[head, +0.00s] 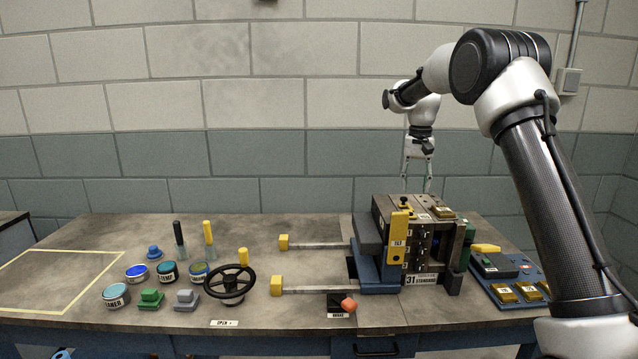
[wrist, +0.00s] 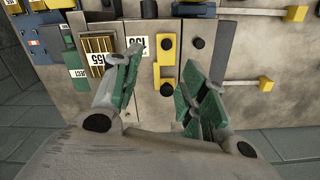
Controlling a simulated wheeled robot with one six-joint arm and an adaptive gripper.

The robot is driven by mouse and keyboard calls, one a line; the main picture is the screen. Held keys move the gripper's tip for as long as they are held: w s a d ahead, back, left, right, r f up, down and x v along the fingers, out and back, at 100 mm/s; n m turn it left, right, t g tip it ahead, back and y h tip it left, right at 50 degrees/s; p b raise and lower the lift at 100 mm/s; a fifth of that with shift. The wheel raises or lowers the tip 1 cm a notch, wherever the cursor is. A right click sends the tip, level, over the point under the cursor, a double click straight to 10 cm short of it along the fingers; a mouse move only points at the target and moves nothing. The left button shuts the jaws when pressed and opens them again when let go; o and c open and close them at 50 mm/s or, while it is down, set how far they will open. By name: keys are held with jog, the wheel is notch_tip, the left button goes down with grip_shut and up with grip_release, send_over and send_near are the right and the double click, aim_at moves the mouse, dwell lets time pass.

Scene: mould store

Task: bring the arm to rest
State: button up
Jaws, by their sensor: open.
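My gripper (head: 416,178) hangs above and behind the mould block (head: 418,235), with its fingers pointing down and a gap between them. In the wrist view my gripper (wrist: 160,90) shows two spread fingers with green pads and nothing held between them. A steel face of the mould, with a yellow bar (wrist: 167,66) and a label, lies beyond the fingers in that view. My arm rises at the right of the head view and bends over to the left towards the wall.
A black handwheel (head: 230,284), several paint tins (head: 116,296) and green and grey blocks stand on the bench at the left. A panel with yellow buttons (head: 505,294) lies at the right. A yellow-outlined area (head: 55,278) at the far left is bare.

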jog(key=s+d+r+n+t, duration=0.1)
jog(key=s+d+r, duration=0.1)
jog(key=s, duration=1.3)
jog(key=s+d+r+n+t, duration=0.1)
jog(key=s+d+r+t, duration=0.1)
jog(key=s, duration=1.3)
jog(key=s+d+r+n+t, duration=0.1)
jog(key=s+d+r, duration=0.1)
jog(key=s, duration=1.3)
jog(key=shift+r+n+t, duration=0.15)
jog(key=shift+n+t, duration=0.15)
jog(key=shift+t, duration=0.1)
